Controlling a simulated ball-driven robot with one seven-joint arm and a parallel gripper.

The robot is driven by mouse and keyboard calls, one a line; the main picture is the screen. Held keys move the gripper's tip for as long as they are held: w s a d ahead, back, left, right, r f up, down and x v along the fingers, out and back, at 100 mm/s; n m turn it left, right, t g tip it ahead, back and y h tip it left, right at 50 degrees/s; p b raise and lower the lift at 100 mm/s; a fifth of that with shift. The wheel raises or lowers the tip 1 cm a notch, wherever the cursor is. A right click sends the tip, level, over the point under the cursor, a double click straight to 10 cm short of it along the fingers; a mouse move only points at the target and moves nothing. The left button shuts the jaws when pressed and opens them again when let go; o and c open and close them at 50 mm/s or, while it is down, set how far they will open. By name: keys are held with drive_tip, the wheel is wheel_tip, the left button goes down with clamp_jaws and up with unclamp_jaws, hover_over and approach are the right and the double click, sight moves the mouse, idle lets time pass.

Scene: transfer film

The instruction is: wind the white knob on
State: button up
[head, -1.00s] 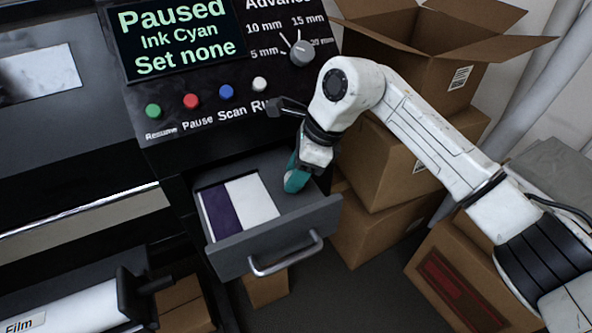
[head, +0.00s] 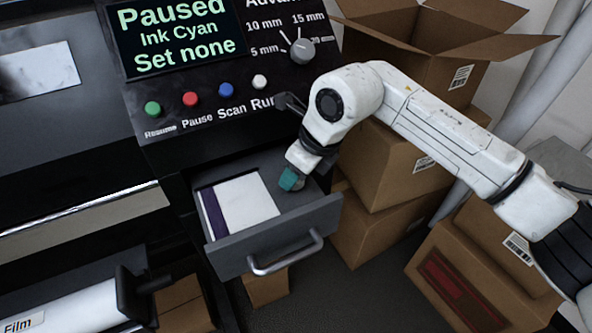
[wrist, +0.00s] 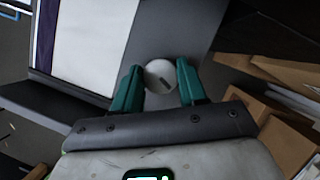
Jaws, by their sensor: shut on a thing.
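The white knob (wrist: 160,75) is a round pale disc with a short dark mark, set in the grey floor of the open drawer (head: 228,258). My gripper's teal fingers (wrist: 160,84) stand on either side of it and are shut on it in the wrist view. In the head view my gripper (head: 290,181) points down into the drawer's right part and hides the knob. Left of it in the drawer lies a white panel (head: 248,205) with a dark purple strip (head: 213,212) along its left side.
Cardboard boxes (head: 385,165) stand close on the right. The drawer's handle (head: 288,256) juts out in front.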

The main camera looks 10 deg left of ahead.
drive_tip(key=shift+m+t, duration=0.5)
drive_tip(key=shift+m, duration=0.8)
drive_tip(key=o, duration=1.1)
drive_tip(key=shift+c, duration=0.2)
drive_tip(key=b+v, duration=0.2)
drive_tip(key=v, duration=0.8)
drive_tip(key=shift+s+r, duration=0.15)
drive_tip(key=shift+r, duration=0.3)
drive_tip(key=shift+a, duration=0.1)
